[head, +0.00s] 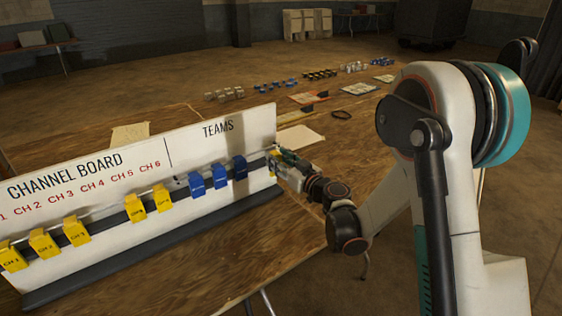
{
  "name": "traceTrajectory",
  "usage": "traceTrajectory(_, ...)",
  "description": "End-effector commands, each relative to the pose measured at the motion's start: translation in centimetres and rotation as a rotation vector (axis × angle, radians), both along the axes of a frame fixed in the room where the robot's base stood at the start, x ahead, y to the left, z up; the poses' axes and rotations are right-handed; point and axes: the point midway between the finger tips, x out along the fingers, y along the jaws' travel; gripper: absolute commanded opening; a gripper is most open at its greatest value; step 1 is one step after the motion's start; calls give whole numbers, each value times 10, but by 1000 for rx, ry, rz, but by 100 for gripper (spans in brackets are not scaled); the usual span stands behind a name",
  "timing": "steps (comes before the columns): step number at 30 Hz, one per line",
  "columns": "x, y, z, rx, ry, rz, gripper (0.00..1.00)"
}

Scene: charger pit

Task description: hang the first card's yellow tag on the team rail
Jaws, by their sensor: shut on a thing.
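The white channel board (120,178) stands on the wooden table, with "TEAMS" printed over its right part. Several yellow tags (76,231) hang under the CH labels, with a wider gap between the third and fourth from the left. Three blue tags (219,176) hang on the team rail (253,159). My gripper (275,159) is at the board's right end, right of the blue tags. It is shut on a yellow tag (272,168), which shows only as a small patch beside the rail. Whether this tag touches the rail cannot be told. No first card can be made out.
Bare wood lies in front of the board's dark base (150,240).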

Motion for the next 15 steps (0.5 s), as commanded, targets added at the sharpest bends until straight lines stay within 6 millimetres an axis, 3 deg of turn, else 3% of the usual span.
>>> traceTrajectory(15,28,19,0,0,0,0,16)
